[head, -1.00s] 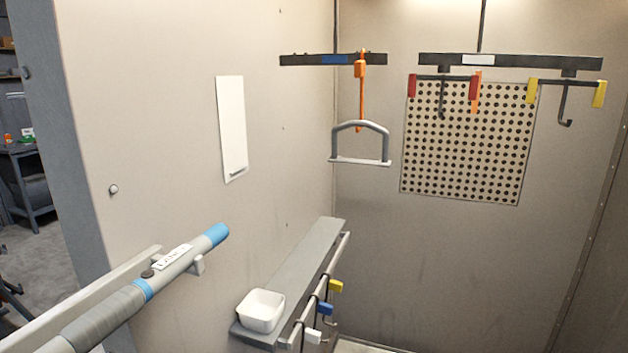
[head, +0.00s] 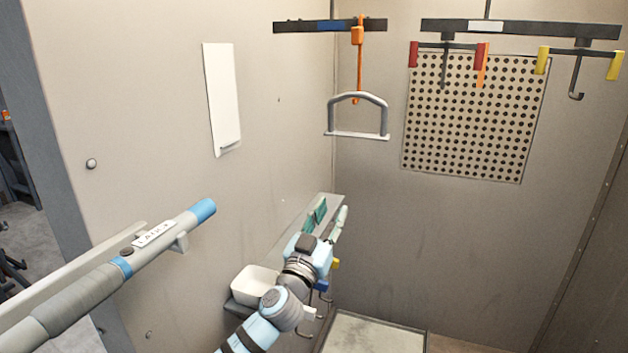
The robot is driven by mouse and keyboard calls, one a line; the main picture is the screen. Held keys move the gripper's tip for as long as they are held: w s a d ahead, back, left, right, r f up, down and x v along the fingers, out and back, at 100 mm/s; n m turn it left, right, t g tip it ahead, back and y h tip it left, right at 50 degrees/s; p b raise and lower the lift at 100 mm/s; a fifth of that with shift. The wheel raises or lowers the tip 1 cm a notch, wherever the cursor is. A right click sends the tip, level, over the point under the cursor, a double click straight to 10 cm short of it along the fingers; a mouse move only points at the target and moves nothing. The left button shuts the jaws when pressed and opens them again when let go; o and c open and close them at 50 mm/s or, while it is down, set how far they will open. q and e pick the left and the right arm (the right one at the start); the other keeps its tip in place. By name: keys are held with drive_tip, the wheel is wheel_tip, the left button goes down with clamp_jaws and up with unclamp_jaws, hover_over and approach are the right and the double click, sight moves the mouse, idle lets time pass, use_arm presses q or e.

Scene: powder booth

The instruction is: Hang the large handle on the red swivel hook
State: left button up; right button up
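A grey D-shaped handle (head: 357,134) hangs by its arched top on an orange hook (head: 359,68) under the left black bar (head: 300,25). The swivel hook with red end tabs (head: 443,72) hangs under the right black bar (head: 520,28), and nothing hangs on it. My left gripper (head: 329,214) is low in the picture, below the handle and clear of it. Its teal and pale fingers point up and stand apart, with nothing seen between them. My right gripper is out of view.
A yellow-tabbed hook (head: 578,70) is right of the red one. A perforated panel (head: 470,150) is on the back wall. A shelf (head: 318,203) with a white bowl (head: 254,285) is by my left arm. A blue-tipped wand (head: 160,238) rests at left.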

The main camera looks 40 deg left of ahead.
sight(330, 118)
use_arm(q)
drive_tip(key=s+a+r+n+t+y, duration=0.1)
drive_tip(key=s+r, duration=0.1)
drive_tip(key=r, duration=0.4)
drive_tip(key=s+a+r+t+y, duration=0.1)
drive_tip(key=s+r+y, duration=0.1)
drive_tip(key=r, duration=0.5)
drive_tip(key=p+x, duration=0.2)
drive_tip(key=x, duration=0.1)
drive_tip(key=p+x, duration=0.3)
drive_tip(key=x, duration=0.1)
drive_tip(key=shift+w+d, duration=0.1)
drive_tip(key=shift+d, duration=0.15)
drive_tip(key=x, duration=0.2)
drive_tip(key=b+x, duration=0.1)
drive_tip(key=x, duration=0.1)
drive_tip(key=shift+w+a+f+b, duration=0.1)
drive_tip(key=shift+w+b, duration=0.2)
drive_tip(key=shift+w, duration=0.1)
drive_tip(key=shift+w+a+r, duration=0.1)
drive_tip(key=shift+w+r, duration=0.2)
drive_tip(key=shift+w, duration=0.15)
drive_tip(key=shift+s, duration=0.1)
clamp_jaws()
